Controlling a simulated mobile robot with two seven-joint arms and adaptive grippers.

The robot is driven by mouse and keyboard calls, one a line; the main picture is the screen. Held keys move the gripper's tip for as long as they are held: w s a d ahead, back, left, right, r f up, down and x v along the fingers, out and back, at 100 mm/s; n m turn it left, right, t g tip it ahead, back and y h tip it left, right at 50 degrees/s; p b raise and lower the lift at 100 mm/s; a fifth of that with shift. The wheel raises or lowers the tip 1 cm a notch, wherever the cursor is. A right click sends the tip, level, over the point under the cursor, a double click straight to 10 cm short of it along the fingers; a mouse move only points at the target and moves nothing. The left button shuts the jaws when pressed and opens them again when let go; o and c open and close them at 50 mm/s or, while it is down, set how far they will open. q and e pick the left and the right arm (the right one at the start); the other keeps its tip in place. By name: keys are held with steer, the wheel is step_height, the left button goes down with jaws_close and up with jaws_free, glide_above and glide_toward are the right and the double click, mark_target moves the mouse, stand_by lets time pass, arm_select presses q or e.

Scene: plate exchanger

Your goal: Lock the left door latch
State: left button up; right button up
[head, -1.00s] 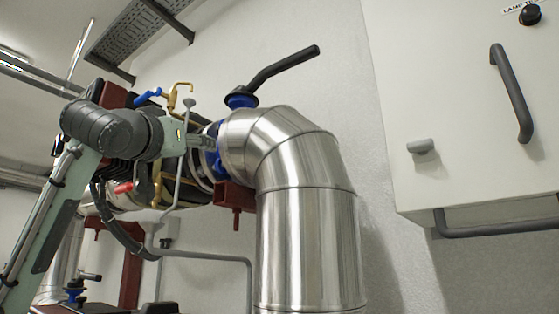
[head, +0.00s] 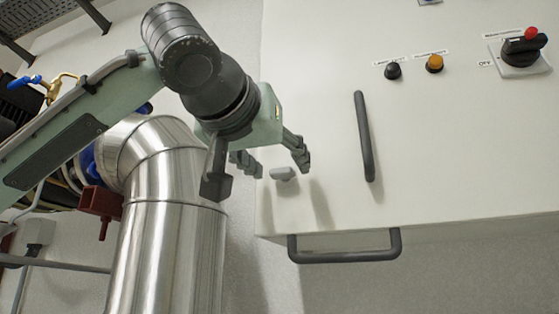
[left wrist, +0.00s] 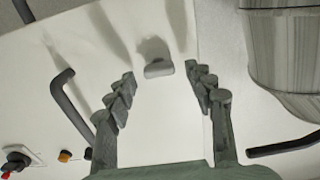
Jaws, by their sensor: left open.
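The left door latch is a small light-grey handle (head: 284,174) near the lower left corner of the white cabinet door (head: 320,110) in the head view. The latch also shows in the left wrist view (left wrist: 159,68), beyond the fingertips and between their lines. It lies roughly crosswise there. My left gripper (head: 272,166) is open and empty, close above and to the left of the latch in the head view. In the left wrist view its two fingers (left wrist: 165,84) stand apart, and neither appears to touch the latch. My right gripper is not in view.
A dark vertical door handle (head: 365,137) stands to the right of the latch. A horizontal dark bar (head: 345,255) runs below the cabinet. A thick shiny pipe (head: 172,250) stands to the left. Knobs and a rotary switch (head: 522,47) are at the upper right.

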arm_select(q)
steer(key=shift+w+d, duration=0.15)
steer(key=shift+w, duration=0.45)
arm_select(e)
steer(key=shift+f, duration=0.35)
arm_select(q)
steer(key=c, duration=1.1)
